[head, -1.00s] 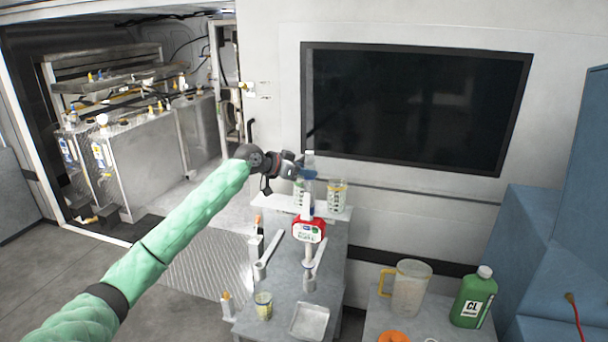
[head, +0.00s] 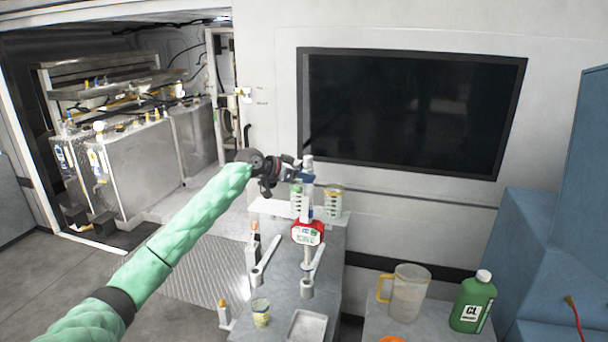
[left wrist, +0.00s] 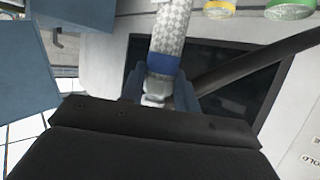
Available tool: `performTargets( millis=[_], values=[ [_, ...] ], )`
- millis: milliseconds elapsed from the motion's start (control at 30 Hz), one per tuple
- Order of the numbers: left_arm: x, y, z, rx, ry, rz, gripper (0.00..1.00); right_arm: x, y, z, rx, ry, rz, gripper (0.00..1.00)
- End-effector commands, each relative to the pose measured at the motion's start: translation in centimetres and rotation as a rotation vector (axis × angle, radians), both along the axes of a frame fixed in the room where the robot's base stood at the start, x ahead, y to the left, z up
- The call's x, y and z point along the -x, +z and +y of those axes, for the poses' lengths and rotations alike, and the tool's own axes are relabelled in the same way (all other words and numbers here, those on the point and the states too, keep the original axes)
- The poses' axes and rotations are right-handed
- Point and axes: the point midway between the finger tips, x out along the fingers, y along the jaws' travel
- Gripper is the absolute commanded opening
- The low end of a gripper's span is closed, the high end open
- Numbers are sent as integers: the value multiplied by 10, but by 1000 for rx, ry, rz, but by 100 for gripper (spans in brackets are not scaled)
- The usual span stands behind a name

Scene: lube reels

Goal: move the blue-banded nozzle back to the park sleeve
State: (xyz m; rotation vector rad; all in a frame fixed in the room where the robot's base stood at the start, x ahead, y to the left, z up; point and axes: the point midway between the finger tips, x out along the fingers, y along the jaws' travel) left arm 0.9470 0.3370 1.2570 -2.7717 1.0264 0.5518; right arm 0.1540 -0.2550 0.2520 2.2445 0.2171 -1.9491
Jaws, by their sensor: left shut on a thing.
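My left gripper (head: 300,175) is shut on the blue-banded nozzle, up above the small bench by the wall. The nozzle (head: 308,163) is upright, with a pale end on top and a blue band at the jaws. In the left wrist view the blue band (left wrist: 164,65) and pale patterned body lie between the fingers (left wrist: 160,88). A red meter with a white label (head: 307,233) shows directly below the nozzle; whether they are joined is unclear. Two grey holders with cups (head: 257,274) (head: 306,289) stand on the bench; I cannot tell which is the park sleeve. My right gripper is not in view.
Marked clear beakers (head: 334,203) stand on the white shelf behind the nozzle. An orange-tipped bottle (head: 254,240), a small cup (head: 261,314) and a shallow tray (head: 307,327) are on or beside the bench. A pitcher (head: 408,292) and green jug (head: 473,303) stand at right.

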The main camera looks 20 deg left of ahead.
Motion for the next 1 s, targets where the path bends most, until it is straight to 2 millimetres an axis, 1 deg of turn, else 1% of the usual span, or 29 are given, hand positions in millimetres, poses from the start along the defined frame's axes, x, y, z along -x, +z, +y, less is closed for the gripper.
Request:
performTargets(
  millis=[200, 300, 500, 1000],
  values=[
    [0, 1, 0, 1, 1, -3, 0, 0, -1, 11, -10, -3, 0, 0],
    [0, 1, 0, 1, 1, -3, 0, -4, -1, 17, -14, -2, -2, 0],
    [0, -4, 0, 0, 1, -2, 0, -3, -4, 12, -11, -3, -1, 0],
    [0, -21, 0, 1, 1, -3, 0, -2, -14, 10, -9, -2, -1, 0]
  ],
)
